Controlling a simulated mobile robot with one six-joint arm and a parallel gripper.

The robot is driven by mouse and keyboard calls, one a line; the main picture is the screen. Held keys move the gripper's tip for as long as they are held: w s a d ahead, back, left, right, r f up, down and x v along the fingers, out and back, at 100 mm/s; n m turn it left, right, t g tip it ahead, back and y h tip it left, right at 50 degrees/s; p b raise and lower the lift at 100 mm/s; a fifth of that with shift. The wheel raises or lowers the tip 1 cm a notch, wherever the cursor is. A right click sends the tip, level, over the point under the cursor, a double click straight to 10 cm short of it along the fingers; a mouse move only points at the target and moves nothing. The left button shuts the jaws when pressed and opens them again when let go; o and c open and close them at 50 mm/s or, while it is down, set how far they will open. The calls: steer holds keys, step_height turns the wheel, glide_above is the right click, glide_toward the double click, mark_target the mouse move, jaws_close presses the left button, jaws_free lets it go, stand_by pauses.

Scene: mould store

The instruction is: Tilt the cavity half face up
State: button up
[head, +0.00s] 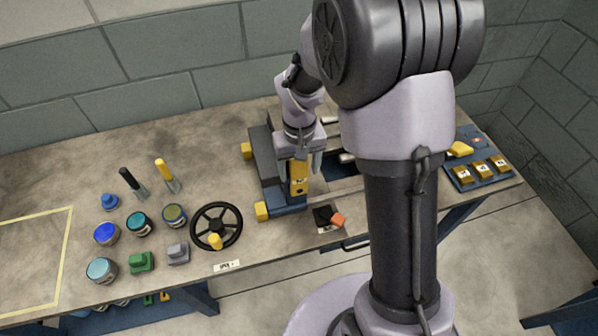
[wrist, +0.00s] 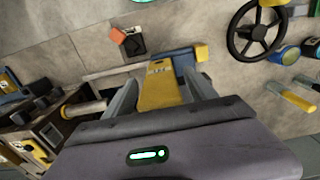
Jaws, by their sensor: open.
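The mould fixture stands on the bench with a dark upright block (head: 263,153), which looks like the cavity half, at its left on a blue base (head: 288,209). My gripper (head: 302,165) points down at the front of this block. A yellow labelled bar (head: 299,184) stands between its fingers. In the wrist view my gripper (wrist: 162,78) is open, with one grey finger on each side of the yellow bar (wrist: 160,90). I cannot tell whether either finger touches it. My arm hides much of the fixture's right side.
A black handwheel (head: 216,225) with a yellow knob stands left of the fixture. A black switch with an orange lever (head: 328,216) sits in front. Several pots and tools, including a teal pot (head: 101,270), stand left. A blue tray (head: 465,185) holds yellow blocks at right.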

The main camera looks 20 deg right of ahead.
steer(key=shift+f, duration=0.15)
jaws_close()
steer(key=shift+a, duration=0.15)
steer(key=a+f+h+b, duration=0.1)
steer(key=a+f+h, duration=0.6)
steer(key=h, duration=0.8)
steer(key=shift+a, duration=0.85)
steer(key=shift+f, duration=0.1)
